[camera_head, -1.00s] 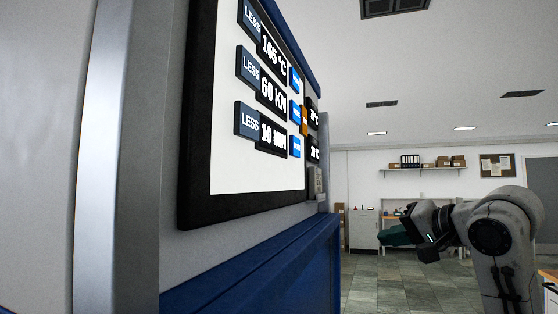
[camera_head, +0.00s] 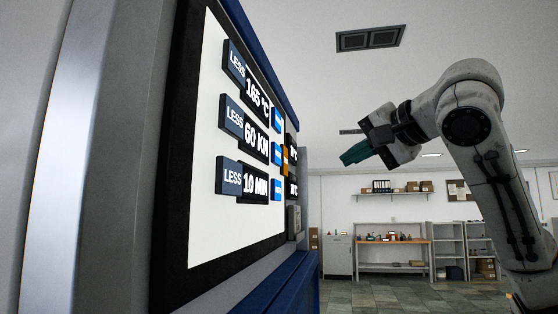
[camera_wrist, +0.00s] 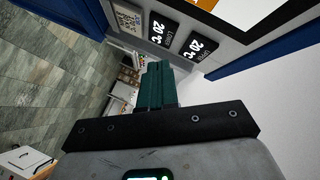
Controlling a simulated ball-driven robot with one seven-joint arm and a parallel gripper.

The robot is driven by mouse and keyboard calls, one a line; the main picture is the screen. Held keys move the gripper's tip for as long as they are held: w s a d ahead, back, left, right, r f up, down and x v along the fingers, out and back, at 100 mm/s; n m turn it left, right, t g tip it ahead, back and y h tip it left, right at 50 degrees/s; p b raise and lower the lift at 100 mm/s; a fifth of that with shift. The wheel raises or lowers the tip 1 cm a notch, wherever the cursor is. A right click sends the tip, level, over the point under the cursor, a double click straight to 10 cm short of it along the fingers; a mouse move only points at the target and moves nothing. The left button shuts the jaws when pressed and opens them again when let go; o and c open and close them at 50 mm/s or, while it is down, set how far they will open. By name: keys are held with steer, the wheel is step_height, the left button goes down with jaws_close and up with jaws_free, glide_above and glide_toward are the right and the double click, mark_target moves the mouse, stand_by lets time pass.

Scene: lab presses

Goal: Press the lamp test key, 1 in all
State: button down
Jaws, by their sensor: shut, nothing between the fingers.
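My gripper (camera_head: 352,156) is raised in front of the press at the right in the head view. Its teal fingers are shut and empty, apart from the press panel. In the wrist view the closed fingers (camera_wrist: 157,82) point toward the press side, near two dark 20 °C displays (camera_wrist: 163,29). I cannot make out a key labelled lamp test in either view. The press touch screen (camera_head: 215,150) shows 165 °C, 60 KN and 10 MIN, with dark LESS keys and blue keys beside them, seen at a steep angle.
The press's blue lower body (camera_head: 285,290) stands at the left. A grey placard (camera_wrist: 128,17) sits beside the displays. A workbench (camera_head: 392,242), shelving and a white cabinet (camera_head: 338,256) stand far back. Open floor lies between.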

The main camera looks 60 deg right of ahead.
steer(key=w+a, duration=0.2)
steer(key=w, duration=0.6)
steer(key=shift+w+a, duration=0.2)
steer(key=shift+a, duration=0.2)
steer(key=shift+w+a, duration=0.1)
steer(key=shift+w, duration=0.05)
stand_by(2.0)
steer(key=shift+w, duration=0.2)
steer(key=shift+w+a, duration=0.2)
steer(key=shift+w, duration=0.2)
stand_by(0.7)
steer(key=shift+s, duration=0.15)
steer(key=shift+s+d+b, duration=0.25)
steer(key=shift+s+b, duration=0.1)
steer(key=shift+s, duration=0.3)
steer(key=shift+s+d+b, duration=0.1)
steer(key=shift+s+d, duration=0.2)
steer(key=shift+s, duration=0.5)
steer(key=shift+s+d+b, duration=0.15)
steer(key=shift+s+d, duration=0.1)
steer(key=shift+s, duration=0.5)
steer(key=shift+s+d+b, duration=0.1)
steer(key=shift+s+d, duration=0.2)
steer(key=shift+s, duration=0.5)
